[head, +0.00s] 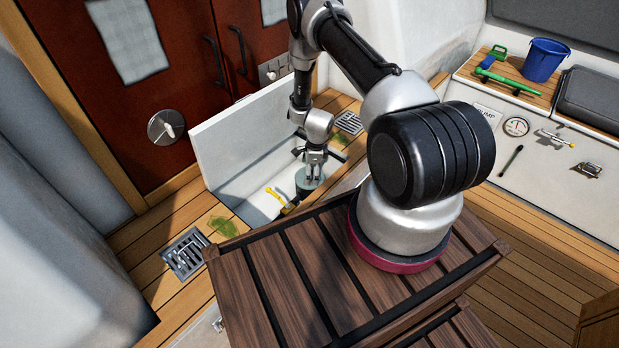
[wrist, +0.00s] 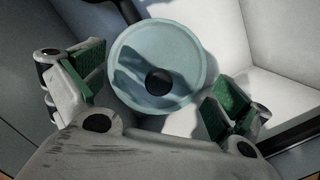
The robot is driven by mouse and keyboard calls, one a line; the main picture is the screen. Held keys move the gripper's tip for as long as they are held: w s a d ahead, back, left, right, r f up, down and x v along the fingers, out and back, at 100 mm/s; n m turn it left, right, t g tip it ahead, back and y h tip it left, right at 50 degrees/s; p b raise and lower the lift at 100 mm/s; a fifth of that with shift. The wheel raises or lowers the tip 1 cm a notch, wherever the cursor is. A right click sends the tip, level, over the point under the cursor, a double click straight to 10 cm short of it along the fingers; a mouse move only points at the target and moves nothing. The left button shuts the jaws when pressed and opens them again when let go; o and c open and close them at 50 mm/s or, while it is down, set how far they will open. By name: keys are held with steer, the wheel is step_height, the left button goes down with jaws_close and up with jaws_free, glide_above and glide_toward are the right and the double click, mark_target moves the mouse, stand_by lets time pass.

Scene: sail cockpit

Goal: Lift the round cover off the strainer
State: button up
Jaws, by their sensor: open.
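The strainer's round cover (wrist: 185,55) is a pale blue-green disc with a black knob (wrist: 158,81) at its middle, seen from above in the wrist view. In the head view the strainer (head: 309,181) stands in an open white locker, partly hidden by my gripper. My gripper (head: 314,172) points down over it. In the wrist view its green-padded fingers (wrist: 158,90) are spread wide on either side of the cover, with nothing held. I cannot tell how far the fingertips are above the cover.
A raised white lid (head: 245,135) stands behind the locker. A yellow-handled lever (head: 275,194) lies left of the strainer. A green patch (head: 223,227) and a metal grate (head: 185,254) are on the wooden floor. A blue bucket (head: 545,60) stands on the far right bench.

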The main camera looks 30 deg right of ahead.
steer(key=shift+s, duration=0.1)
steer(key=c, duration=1.9)
steer(key=shift+r, duration=0.1)
